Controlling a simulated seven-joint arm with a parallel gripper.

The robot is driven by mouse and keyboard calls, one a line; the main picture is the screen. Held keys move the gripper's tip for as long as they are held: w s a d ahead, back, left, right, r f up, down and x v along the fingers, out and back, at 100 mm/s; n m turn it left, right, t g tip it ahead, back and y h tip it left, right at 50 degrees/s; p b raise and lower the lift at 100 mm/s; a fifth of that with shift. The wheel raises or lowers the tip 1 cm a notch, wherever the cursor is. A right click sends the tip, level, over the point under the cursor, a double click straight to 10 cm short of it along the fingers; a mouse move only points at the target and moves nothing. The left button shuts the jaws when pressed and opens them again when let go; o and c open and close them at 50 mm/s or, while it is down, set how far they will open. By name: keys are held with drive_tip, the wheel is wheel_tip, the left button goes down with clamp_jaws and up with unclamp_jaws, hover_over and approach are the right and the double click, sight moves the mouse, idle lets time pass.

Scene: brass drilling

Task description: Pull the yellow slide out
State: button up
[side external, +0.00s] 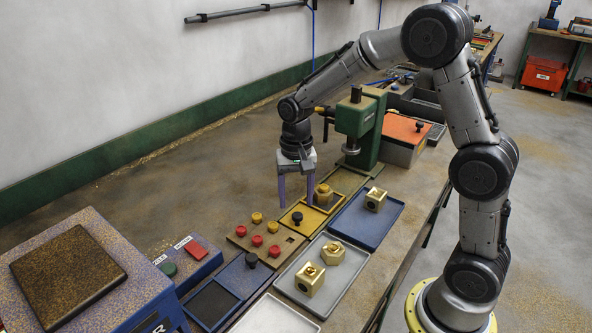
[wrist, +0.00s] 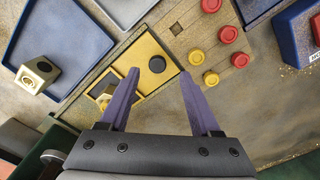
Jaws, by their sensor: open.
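The yellow slide (side external: 304,228) is a flat yellow plate with an upright black knob; it also shows in the wrist view (wrist: 140,50). Its black knob (side external: 297,217) appears in the wrist view (wrist: 157,64) between and slightly beyond my fingertips. A brass piece (side external: 323,194) sits at the slide's far end; in the wrist view the left finger partly hides it. My gripper (side external: 296,203) is open and empty, its two purple fingers pointing down over the slide area. In the wrist view the gripper (wrist: 159,72) has a finger on each side of the knob. I cannot tell the exact height above it.
A wooden board (side external: 262,244) with red and yellow buttons lies beside the slide. A blue slide (side external: 228,283) with another black knob is nearer. A grey tray (side external: 338,282) and blue tray (side external: 352,230) hold brass parts. A green drill press (side external: 358,125) stands behind.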

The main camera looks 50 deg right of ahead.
wheel_tip(320, 180, up, 9)
drive_tip(key=shift+r, duration=0.2)
idle(0.3)
drive_tip(key=s+a+r+n+t, duration=0.2)
drive_tip(key=s+r+t, duration=0.2)
drive_tip(key=s+r, duration=0.7)
drive_tip(key=s+f+n+t, duration=0.1)
drive_tip(key=s+f+n, duration=0.6)
drive_tip(key=s, duration=0.4)
drive_tip(key=shift+s+a+f+t, duration=0.3)
drive_tip(key=shift+s+a+f, duration=0.05)
drive_tip(key=shift+a, duration=0.05)
